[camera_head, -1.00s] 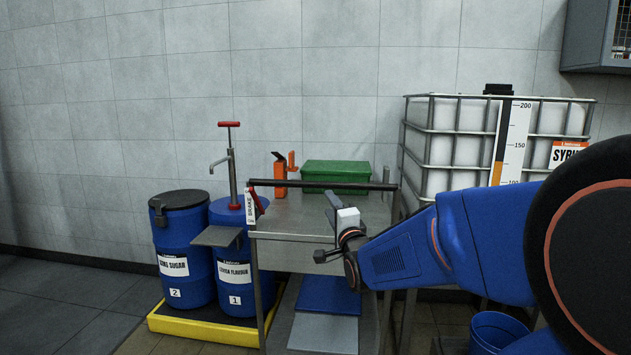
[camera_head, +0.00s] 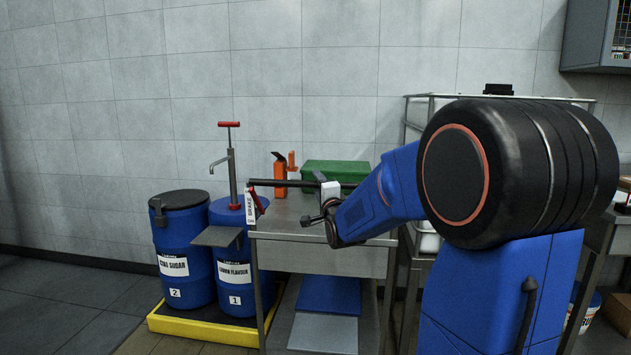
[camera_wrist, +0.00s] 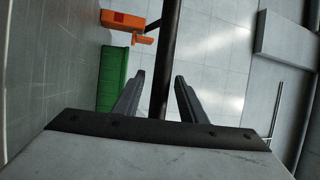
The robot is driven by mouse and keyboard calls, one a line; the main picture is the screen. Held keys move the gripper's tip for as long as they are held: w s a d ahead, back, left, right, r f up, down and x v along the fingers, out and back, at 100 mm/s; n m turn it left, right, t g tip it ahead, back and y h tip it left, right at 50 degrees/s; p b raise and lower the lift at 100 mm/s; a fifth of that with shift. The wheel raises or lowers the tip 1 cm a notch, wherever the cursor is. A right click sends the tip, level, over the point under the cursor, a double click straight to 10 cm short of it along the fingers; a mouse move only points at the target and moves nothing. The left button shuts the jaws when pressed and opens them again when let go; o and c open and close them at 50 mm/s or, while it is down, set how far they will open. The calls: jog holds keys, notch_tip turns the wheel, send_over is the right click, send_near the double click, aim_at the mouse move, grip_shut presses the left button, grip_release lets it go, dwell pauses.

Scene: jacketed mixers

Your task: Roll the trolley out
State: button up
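The trolley is a steel cart with a top (camera_head: 290,222) and a lower shelf, standing against the wall area. Its black push handle (camera_head: 275,183) runs across the near side of the top. A white BRAKE tag (camera_head: 250,207) and a red lever (camera_head: 260,200) are at the handle's left end. My gripper (camera_head: 319,180) is at the right half of the handle. In the wrist view my gripper (camera_wrist: 160,80) is open, and the black handle (camera_wrist: 165,60) lies between its fingers, with gaps on both sides. My arm hides the handle's right end.
Two blue drums (camera_head: 184,245) stand on a yellow pallet (camera_head: 205,328) at the trolley's left. An orange item (camera_head: 279,172) and a green box (camera_head: 335,172) are on top. A caged white tank (camera_head: 415,112) stands to the right, mostly hidden. Floor at the left is clear.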

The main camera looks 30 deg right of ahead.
jog(key=shift+x, duration=1.75)
jog(key=shift+c, duration=0.3)
grip_shut()
jog(key=shift+s, duration=0.1)
